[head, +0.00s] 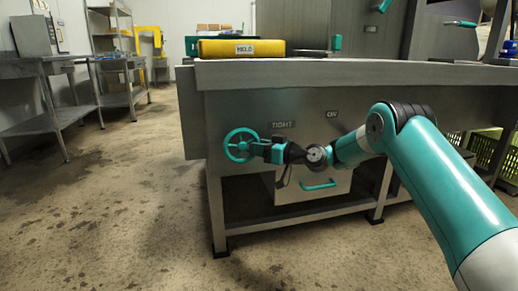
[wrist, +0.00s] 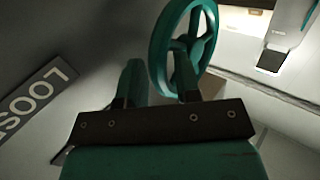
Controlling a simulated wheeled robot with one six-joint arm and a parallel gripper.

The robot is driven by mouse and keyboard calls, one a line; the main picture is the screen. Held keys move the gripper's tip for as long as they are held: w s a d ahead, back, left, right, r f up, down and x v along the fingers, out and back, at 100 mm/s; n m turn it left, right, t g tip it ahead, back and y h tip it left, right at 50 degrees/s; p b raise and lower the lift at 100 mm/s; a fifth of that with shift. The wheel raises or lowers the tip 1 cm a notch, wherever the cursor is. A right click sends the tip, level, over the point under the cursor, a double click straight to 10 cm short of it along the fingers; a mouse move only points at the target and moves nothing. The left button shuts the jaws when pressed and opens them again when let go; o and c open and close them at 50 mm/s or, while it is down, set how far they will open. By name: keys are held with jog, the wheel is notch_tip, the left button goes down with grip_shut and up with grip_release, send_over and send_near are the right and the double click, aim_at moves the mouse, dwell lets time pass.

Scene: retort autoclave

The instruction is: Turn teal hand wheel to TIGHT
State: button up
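The teal hand wheel (head: 240,145) is a spoked ring on the front panel of the steel table. My gripper (head: 262,149) reaches the wheel's right side in the head view. In the wrist view the wheel (wrist: 185,45) is just beyond my gripper (wrist: 158,82). Its rim appears between the two fingers, which stand some way apart. I cannot tell whether they press on the rim. A LOOSE label (wrist: 35,98), partly cut off, is at the left. No marker on the wheel can be made out.
A drawer with a teal handle (head: 318,185) is below my arm. An ON label (head: 332,113) is to the right. A yellow block marked HELD (head: 241,48) lies on the table top. Green crates (head: 487,150) are at the right. The floor at left is open.

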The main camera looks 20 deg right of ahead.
grip_shut()
jog(key=shift+f, duration=0.1)
